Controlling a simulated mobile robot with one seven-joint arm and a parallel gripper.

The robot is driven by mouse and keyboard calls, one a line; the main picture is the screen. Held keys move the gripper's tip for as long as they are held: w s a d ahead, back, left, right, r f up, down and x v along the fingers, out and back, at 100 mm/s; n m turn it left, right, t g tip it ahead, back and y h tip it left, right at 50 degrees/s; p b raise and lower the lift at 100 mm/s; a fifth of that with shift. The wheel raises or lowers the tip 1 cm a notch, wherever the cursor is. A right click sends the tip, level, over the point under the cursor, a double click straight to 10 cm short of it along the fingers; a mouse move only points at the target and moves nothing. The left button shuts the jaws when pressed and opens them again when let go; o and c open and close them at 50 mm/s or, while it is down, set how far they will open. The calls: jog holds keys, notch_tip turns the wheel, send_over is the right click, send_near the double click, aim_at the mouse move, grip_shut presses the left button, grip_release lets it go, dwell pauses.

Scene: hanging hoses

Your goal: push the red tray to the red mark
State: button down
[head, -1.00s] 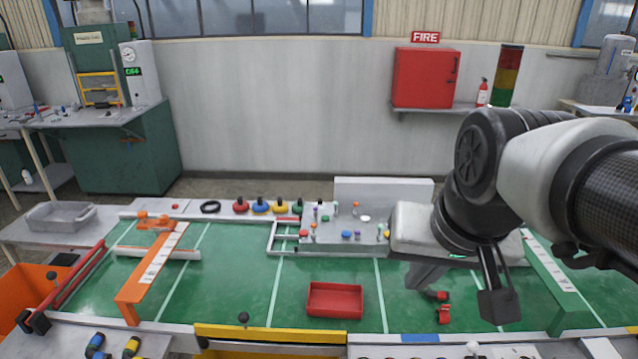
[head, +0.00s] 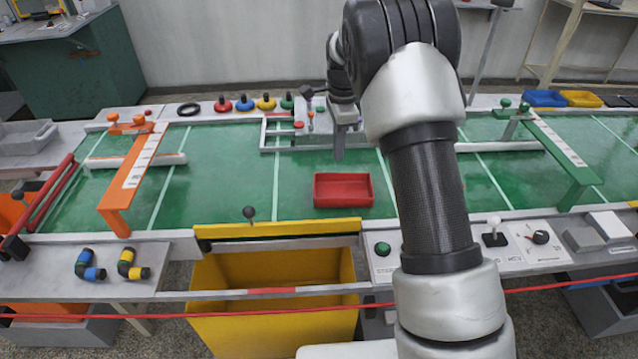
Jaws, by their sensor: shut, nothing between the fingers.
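The red tray (head: 343,204) is a shallow open box and looks empty. It lies on the green table top (head: 235,170) near its front edge, behind the yellow flap. My gripper (head: 338,156) points down just beyond the tray's far side, shut and empty. A small gap seems to show between its tips and the tray's far rim. A red stripe (head: 272,291) marks the grey bar low in front of the yellow bin. Another red strip (head: 278,115) lies at the table's far edge. I cannot tell which is the red mark.
An orange barrier (head: 140,170) stands at left and a green one (head: 553,155) at right. A yellow flap (head: 280,228) with a black knob borders the table above a yellow bin (head: 270,325). A red rope (head: 200,314) crosses in front. My arm hides the table right of the tray.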

jog(key=m+b, duration=0.1)
jog(key=b, duration=0.1)
send_near(320, 196)
jog(key=d+f, duration=0.1)
jog(key=f, duration=0.1)
jog(key=d+f, duration=0.2)
jog(key=f, duration=0.1)
jog(key=shift+w+d+f, duration=0.15)
jog(key=shift+d+f, duration=0.2)
jog(key=shift+d, duration=0.05)
jog(key=a, duration=0.3)
jog(key=shift+a+f, duration=0.1)
jog(key=shift+a, duration=0.4)
